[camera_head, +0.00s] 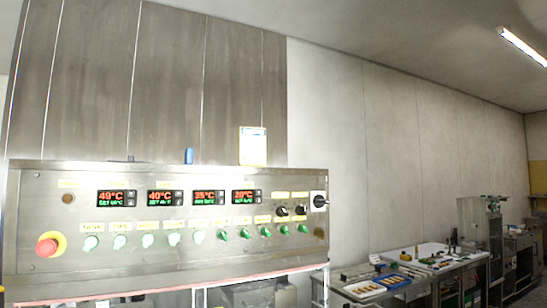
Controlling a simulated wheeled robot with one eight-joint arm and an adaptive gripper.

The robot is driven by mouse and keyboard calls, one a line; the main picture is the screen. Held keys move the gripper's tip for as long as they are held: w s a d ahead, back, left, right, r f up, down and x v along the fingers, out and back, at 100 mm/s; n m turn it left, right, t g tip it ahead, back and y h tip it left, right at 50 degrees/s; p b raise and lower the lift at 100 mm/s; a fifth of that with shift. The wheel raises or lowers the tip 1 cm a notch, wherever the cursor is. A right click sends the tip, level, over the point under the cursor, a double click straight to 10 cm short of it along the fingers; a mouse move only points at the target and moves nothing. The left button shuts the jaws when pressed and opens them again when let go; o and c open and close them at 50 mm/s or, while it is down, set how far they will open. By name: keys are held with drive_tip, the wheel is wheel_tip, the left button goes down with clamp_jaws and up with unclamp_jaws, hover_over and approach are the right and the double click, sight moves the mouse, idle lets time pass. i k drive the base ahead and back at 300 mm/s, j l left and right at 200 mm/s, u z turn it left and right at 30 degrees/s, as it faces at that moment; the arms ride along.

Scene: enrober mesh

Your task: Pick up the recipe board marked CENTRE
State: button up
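I cannot make out a recipe board with the word CENTRE in this view. A white card or board with a yellow lower edge and a blue strip (253,147) stands upright on top of the control panel (40,215), right of its middle. Its writing is too small to read, so I cannot tell whether it is the board named. My gripper is not in view.
The panel carries a red button (47,246), lit temperature displays (117,198) and a row of green knobs. A blue object (189,156) stands on its top. At right, a bench (430,259) holds a blue tray (393,281) and small items. Machines stand beyond.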

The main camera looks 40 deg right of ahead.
sight(252, 141)
drive_tip(key=j+z, duration=0.15)
drive_tip(key=z, duration=0.3)
drive_tip(key=i+j+z, duration=0.1)
drive_tip(key=z, duration=0.35)
drive_tip(key=k+j, duration=0.05)
drive_tip(key=j, duration=0.05)
